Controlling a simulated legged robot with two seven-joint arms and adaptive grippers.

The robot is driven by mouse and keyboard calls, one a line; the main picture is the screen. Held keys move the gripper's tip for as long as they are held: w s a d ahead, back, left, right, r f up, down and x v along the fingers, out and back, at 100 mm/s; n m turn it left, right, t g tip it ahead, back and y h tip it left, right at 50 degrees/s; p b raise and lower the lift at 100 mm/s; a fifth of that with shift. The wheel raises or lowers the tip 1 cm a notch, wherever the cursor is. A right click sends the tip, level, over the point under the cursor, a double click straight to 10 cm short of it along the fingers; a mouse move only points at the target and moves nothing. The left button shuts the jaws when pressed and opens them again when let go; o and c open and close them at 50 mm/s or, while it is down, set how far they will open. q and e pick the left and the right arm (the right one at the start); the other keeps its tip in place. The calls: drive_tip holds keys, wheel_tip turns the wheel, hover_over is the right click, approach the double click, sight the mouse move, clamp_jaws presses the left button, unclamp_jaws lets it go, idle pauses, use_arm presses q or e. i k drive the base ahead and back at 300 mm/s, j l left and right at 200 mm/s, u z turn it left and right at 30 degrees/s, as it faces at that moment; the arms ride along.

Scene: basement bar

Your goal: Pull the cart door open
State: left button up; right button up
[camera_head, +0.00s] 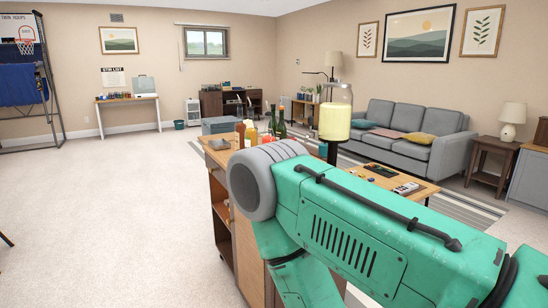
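The wooden cart (219,157) stands just ahead, with bottles on its top. Open shelves (220,228) show on its left side. A wood panel (249,268) faces me; I cannot tell whether it is the door, and no handle is visible. My green right arm comes in from the right and covers much of the cart's front and right side. The right gripper is hidden from sight. The left gripper is out of the picture.
Several bottles (280,123) and a glass jar of yellow liquid (335,120) rise behind my arm. A low table (426,188) and grey sofa (392,151) stand beyond at right. The carpet (110,220) left of the cart is clear.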

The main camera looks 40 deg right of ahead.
sight(253, 280)
drive_tip(key=i+z, duration=0.2)
drive_tip(key=z, duration=0.25)
drive_tip(key=i+j+z, duration=0.2)
drive_tip(key=z, duration=0.25)
drive_tip(key=i+j+z, duration=0.15)
drive_tip(key=z, duration=0.3)
drive_tip(key=i+j+z, duration=0.15)
drive_tip(key=j+z, duration=0.15)
drive_tip(key=z, duration=0.15)
drive_tip(key=i+j+z, duration=0.1)
drive_tip(key=j+z, duration=0.15)
drive_tip(key=z, duration=0.2)
drive_tip(key=i+j+z, duration=0.1)
drive_tip(key=j+z, duration=0.15)
drive_tip(key=j, duration=0.5)
drive_tip(key=j+z, duration=0.25)
drive_tip(key=j, duration=0.55)
drive_tip(key=j+z, duration=0.3)
drive_tip(key=j, duration=0.5)
drive_tip(key=k+j+z, duration=0.25)
drive_tip(key=j, duration=1.1)
drive_tip(key=k+j, duration=0.1)
drive_tip(key=j, duration=0.55)
